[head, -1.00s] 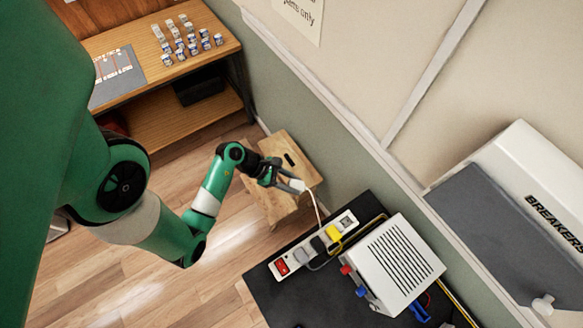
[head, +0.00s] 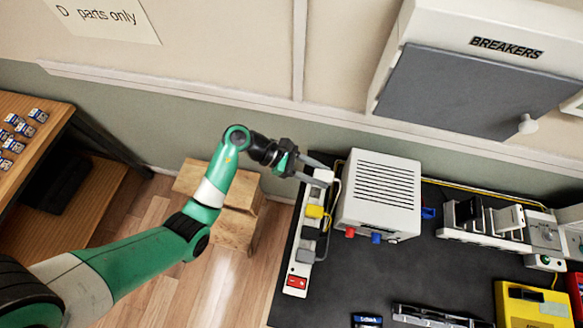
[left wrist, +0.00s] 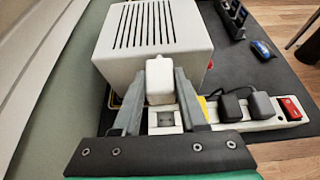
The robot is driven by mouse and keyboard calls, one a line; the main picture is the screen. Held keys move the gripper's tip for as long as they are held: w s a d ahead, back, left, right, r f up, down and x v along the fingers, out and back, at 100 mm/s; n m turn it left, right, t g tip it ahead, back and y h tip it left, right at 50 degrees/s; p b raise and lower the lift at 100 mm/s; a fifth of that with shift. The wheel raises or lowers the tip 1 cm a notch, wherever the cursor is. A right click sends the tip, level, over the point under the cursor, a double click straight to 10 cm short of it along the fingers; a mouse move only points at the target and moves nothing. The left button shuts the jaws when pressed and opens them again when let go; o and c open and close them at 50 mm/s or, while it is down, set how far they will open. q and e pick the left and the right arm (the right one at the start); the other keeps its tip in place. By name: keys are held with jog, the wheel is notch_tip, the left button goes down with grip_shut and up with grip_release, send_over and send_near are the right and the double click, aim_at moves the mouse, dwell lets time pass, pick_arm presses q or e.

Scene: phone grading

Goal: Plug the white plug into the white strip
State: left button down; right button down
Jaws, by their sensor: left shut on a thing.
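The white plug (head: 324,175) is in my left gripper (head: 318,170) at the far end of the white strip (head: 300,268). In the left wrist view the plug (left wrist: 159,78) sits between the two grey fingers of the gripper (left wrist: 160,95), which are shut on it. A free socket (left wrist: 166,121) of the strip shows just below the plug in that view. The plug looks apart from the socket, but I cannot tell its height over it. A yellow plug (head: 314,211) and dark plugs (left wrist: 245,106) fill other sockets. My right gripper is not in view.
A white slotted box (head: 380,190) stands close beside the strip on the black mat (head: 345,275). A wooden stool (head: 235,225) is at the left, below the wall. A grey breaker panel (head: 460,85) hangs above. The mat's middle is clear.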

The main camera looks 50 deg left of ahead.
pick_arm(q)
jog(key=shift+d+r, duration=0.1)
notch_tip(320, 180, down, 8)
jog(key=b, duration=0.7)
jog(key=shift+f+b, duration=1.45)
jog(key=shift+f, duration=0.3)
dwell(1.1)
jog(key=shift+c, duration=1.9)
grip_release()
jog(key=shift+a+r, duration=0.15)
jog(key=shift+a, duration=0.05)
